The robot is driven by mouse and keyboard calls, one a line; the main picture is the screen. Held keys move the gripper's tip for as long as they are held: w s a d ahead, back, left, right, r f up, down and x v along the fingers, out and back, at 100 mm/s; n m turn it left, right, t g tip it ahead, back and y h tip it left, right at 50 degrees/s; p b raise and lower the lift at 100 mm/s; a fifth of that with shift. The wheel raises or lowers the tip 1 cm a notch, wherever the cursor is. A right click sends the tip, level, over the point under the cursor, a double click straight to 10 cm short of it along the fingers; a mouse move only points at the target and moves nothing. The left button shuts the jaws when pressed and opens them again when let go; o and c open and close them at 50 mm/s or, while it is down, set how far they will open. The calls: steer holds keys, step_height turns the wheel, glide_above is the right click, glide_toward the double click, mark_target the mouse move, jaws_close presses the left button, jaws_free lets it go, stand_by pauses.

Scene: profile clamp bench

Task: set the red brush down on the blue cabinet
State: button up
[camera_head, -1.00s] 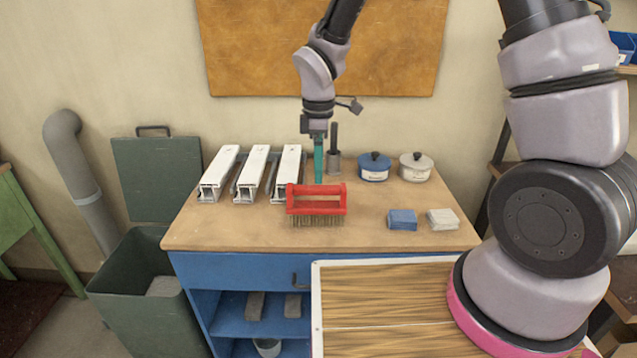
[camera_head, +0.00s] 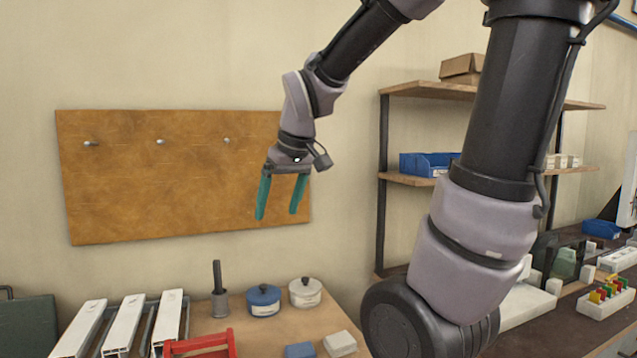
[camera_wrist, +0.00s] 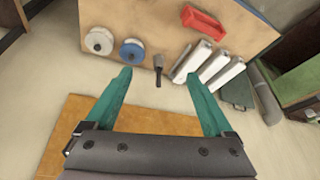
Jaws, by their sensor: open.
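The red brush (camera_head: 202,344) is at the bottom edge of the head view, partly cut off, on the wooden top of the blue cabinet (camera_head: 240,335). In the wrist view the brush (camera_wrist: 203,21) lies on the tan top (camera_wrist: 135,20), near the white profiles. My gripper (camera_head: 278,214) is open and empty, raised well above the top in front of the wall board. Its two green fingers are spread apart, also in the wrist view (camera_wrist: 158,80), and touch nothing. The cabinet's blue front is out of view in the head view now.
White profiles (camera_head: 124,326) lie left of a dark upright tool (camera_head: 219,290). A blue pot (camera_head: 263,300) and a white pot (camera_head: 305,292) stand behind a blue block (camera_head: 299,350) and a pale block (camera_head: 340,344). A pegboard (camera_head: 180,175) hangs behind; shelves (camera_head: 490,92) stand right.

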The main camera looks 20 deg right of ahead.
steer(key=s+d+r+m+t, duration=0.3)
steer(key=s+d+r+m, duration=0.2)
steer(key=s+m, duration=0.2)
steer(key=shift+s+d+r, duration=0.25)
steer(key=shift+s+d, duration=0.05)
steer(key=shift+s, duration=0.15)
